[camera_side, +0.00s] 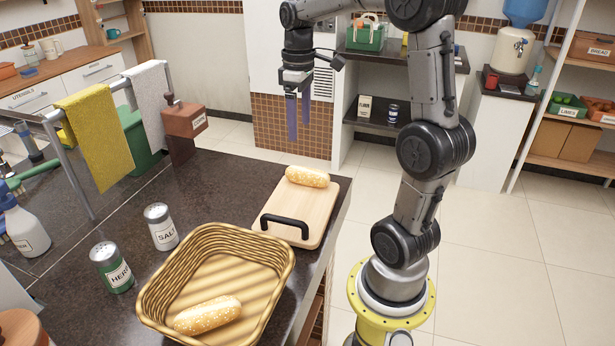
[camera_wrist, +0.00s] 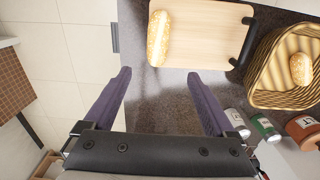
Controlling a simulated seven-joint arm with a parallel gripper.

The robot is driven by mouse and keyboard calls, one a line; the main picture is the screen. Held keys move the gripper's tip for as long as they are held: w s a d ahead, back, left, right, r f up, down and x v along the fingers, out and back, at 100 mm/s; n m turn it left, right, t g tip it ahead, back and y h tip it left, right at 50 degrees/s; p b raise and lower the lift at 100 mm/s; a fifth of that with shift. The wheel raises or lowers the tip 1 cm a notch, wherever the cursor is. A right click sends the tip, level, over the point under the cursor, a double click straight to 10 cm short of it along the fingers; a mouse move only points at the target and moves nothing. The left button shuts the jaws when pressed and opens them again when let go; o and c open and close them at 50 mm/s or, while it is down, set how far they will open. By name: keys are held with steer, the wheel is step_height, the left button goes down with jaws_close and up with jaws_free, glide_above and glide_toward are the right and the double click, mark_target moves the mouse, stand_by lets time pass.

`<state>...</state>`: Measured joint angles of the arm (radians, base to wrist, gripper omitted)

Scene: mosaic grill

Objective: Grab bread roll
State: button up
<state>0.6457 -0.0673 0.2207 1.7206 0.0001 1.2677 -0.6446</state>
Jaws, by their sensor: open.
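A seeded bread roll (camera_side: 307,176) lies on the wooden cutting board (camera_side: 285,215) near the counter's edge. It also shows in the wrist view (camera_wrist: 159,38), on the board's left side. A second bread roll (camera_side: 208,315) lies inside the wicker basket (camera_side: 280,262); it shows in the wrist view too (camera_wrist: 300,68). My gripper (camera_side: 299,118) has purple fingers pointing down, spread apart and empty. In the side view it hangs above and beyond the board. In the wrist view the fingers (camera_wrist: 165,80) are short of the board roll, with bare counter between them.
A salt shaker (camera_side: 160,227) and a herb shaker (camera_side: 112,267) stand left of the basket. A brown box-shaped grinder (camera_side: 186,121) stands at the counter's back. A towel rail with a yellow towel (camera_side: 97,140) rises at the left. Dark counter between grinder and board is clear.

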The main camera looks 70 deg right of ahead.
glide_above(301, 169)
step_height(301, 169, down, 9)
steer(key=shift+s+a+r, duration=0.15)
steer(key=shift+r, duration=0.05)
steer(key=shift+f, duration=2.65)
steer(key=shift+c, duration=0.3)
jaws_close()
steer(key=shift+r, duration=0.1)
